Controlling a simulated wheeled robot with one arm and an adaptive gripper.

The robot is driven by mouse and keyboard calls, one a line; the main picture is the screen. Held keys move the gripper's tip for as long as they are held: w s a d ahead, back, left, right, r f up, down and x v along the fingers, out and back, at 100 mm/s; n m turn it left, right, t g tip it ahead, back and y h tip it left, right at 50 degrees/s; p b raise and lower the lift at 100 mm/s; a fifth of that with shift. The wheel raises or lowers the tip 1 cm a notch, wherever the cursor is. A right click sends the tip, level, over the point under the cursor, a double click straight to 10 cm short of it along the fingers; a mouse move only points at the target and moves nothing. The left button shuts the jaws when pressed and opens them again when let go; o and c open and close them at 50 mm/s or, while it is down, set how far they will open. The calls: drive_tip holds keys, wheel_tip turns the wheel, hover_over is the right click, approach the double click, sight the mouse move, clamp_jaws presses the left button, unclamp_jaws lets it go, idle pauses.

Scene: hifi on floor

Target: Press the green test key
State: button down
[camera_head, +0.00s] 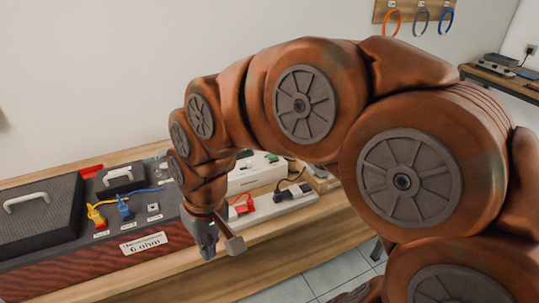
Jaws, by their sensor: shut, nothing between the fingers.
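A white box (256,176) stands on the bench to the right of and behind my gripper. A small green spot (271,157) shows on top of the white box; I cannot tell for certain that it is the test key. My arm hides the left part of that box.
A black case with a handle (36,208) stands at far left. Coloured cable loops hang on the wall at upper right. The bench front strip (290,225) is bare.

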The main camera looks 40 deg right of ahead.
drive_tip(key=w+d+r+m+t, duration=0.1)
drive_tip(key=w+d+t, duration=0.1)
drive_tip(key=w+d, duration=0.45)
drive_tip(key=w+d+r+m+t+y, duration=0.1)
drive_tip(key=w+d+m+t, duration=0.15)
drive_tip(key=w, duration=0.65)
drive_tip(key=w+d+r+m+t, duration=0.1)
drive_tip(key=w+d, duration=0.4)
drive_tip(key=w, duration=0.3)
drive_tip(key=m+t+h+p, duration=0.1)
drive_tip(key=m+t+h, duration=0.25)
drive_tip(key=m, duration=0.35)
hover_over(273, 156)
wheel_tip(273, 156, down, 6)
drive_tip(key=shift+h, duration=0.45)
wheel_tip(273, 156, down, 8)
drive_tip(key=shift+r+b, duration=0.15)
drive_tip(key=shift+b, duration=0.65)
drive_tip(key=shift+f+b, duration=0.3)
drive_tip(key=shift+f, duration=0.2)
drive_tip(key=shift+f, duration=0.1)
